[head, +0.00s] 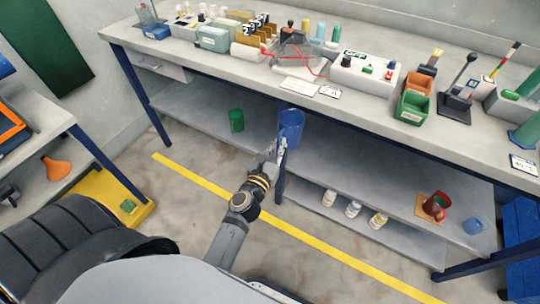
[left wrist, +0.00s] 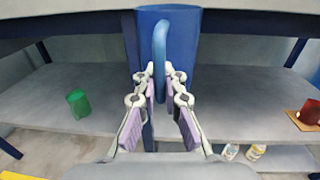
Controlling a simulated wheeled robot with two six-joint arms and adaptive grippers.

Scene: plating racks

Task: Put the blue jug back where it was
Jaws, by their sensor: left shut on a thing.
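The blue jug (head: 291,128) is upright, held off the shelves at the front of the long bench, just below the benchtop edge. It also shows in the left wrist view (left wrist: 184,45), with its handle towards me. My left gripper (head: 279,152) is shut on the handle, one finger on each side of it; in the left wrist view the fingertips (left wrist: 160,76) meet the handle's lower part. The jug's far side and what lies directly behind it are hidden. My right gripper is not in view.
The bench's middle leg (head: 281,182) stands just below the jug. A green cup (head: 236,121) is on the undershelf to the left. White bottles (head: 353,208) stand lower down. Much of the undershelf is bare.

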